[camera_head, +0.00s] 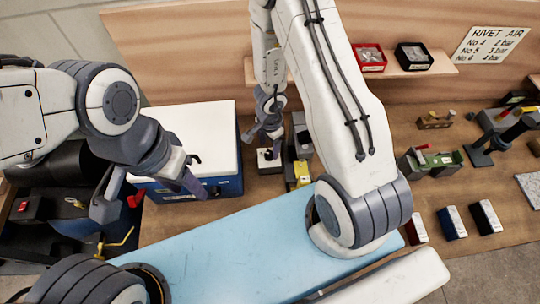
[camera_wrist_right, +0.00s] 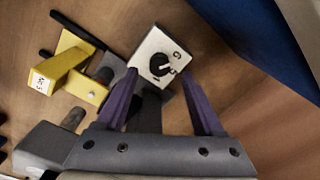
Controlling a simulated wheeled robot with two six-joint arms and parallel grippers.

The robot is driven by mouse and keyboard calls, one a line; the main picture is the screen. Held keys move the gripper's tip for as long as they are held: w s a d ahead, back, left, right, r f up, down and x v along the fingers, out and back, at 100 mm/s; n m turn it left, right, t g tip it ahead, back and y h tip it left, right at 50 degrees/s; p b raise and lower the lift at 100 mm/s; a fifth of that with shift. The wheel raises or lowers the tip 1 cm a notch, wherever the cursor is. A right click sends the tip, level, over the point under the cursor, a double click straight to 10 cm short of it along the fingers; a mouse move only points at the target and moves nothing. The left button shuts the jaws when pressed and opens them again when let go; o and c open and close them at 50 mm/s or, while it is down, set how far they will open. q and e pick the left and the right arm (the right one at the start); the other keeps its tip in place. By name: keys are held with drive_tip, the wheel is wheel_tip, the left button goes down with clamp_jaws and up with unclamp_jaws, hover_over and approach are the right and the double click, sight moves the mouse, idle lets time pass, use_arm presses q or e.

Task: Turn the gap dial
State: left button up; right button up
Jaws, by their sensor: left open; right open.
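The gap dial is a black knob (camera_wrist_right: 161,66) on a white square plate (camera_wrist_right: 148,45) with dark markings. The knob's pointer is toward the right, near a marking. In the head view the dial block (camera_head: 268,160) stands on the bench right of the blue case. My right gripper (camera_wrist_right: 158,80) is open, its purple fingers either side of the dial's line; contact cannot be told. It also shows small in the head view (camera_head: 266,136), just above the block. My left gripper (camera_head: 147,200) is open and empty, in front of the white-topped blue case.
A light blue panel (camera_head: 230,250) fills the front. Red and black trays (camera_head: 368,57) sit on the shelf. Several tools and blocks stand at the right.

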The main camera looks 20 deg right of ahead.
sight(269, 153)
drive_tip(key=shift+f+b, duration=1.25)
drive_tip(key=shift+f, duration=0.55)
clamp_jaws()
